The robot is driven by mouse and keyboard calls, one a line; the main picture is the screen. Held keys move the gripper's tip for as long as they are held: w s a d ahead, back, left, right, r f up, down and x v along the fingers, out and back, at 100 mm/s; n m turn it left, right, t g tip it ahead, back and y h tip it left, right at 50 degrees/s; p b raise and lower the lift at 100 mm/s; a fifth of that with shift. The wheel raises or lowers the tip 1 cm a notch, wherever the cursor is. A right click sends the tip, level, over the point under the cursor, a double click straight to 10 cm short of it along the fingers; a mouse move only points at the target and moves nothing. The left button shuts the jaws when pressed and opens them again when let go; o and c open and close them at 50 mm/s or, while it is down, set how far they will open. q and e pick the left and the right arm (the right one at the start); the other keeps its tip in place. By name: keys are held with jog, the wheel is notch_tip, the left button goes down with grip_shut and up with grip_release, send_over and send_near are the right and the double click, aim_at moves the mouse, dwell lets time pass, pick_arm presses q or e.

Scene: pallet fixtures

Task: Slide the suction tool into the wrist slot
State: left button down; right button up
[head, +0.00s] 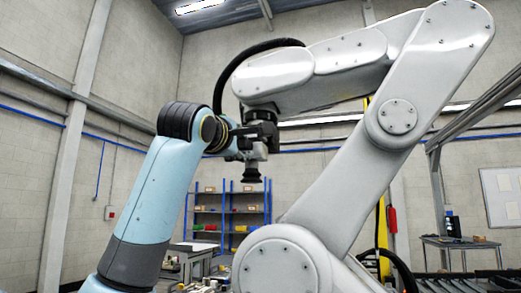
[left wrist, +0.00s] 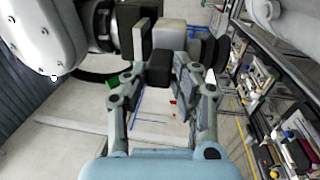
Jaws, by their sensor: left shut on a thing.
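My left gripper (head: 243,142) is shut on the suction tool and is raised just under the wrist of the big white robot arm. The suction tool has a grey body (head: 259,151) and a black cup (head: 252,172) pointing down. In the left wrist view, the tool's grey block (left wrist: 170,36) stands just beyond the fingertips of my left gripper (left wrist: 174,72). I cannot tell whether the tool is seated in the slot. My right gripper is not in view.
The white robot arm (head: 345,175) fills the right middle and stands close to my left arm. A black hose (head: 232,70) loops over its wrist. Behind are a blue shelf rack (head: 229,210), a small table (head: 460,242) and wall panels. Open air lies left of my arm.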

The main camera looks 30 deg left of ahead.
aim_at(250, 160)
pick_arm(q)
jog(key=shift+w+r, duration=0.1)
jog(key=shift+x, duration=0.75)
jog(key=shift+w, duration=0.2)
jog(key=shift+w+a, duration=0.2)
jog(key=shift+w, duration=0.45)
jog(key=shift+w+p, duration=0.15)
jog(key=shift+p, duration=0.15)
jog(key=shift+w+a, duration=0.15)
jog(key=shift+w, duration=0.4)
jog(key=shift+w, duration=0.1)
jog(key=shift+w+a, duration=0.2)
jog(key=shift+w, duration=0.4)
jog(key=shift+w+a+p, duration=0.1)
jog(key=shift+w+p, duration=0.2)
jog(key=shift+w, duration=0.05)
dwell(0.3)
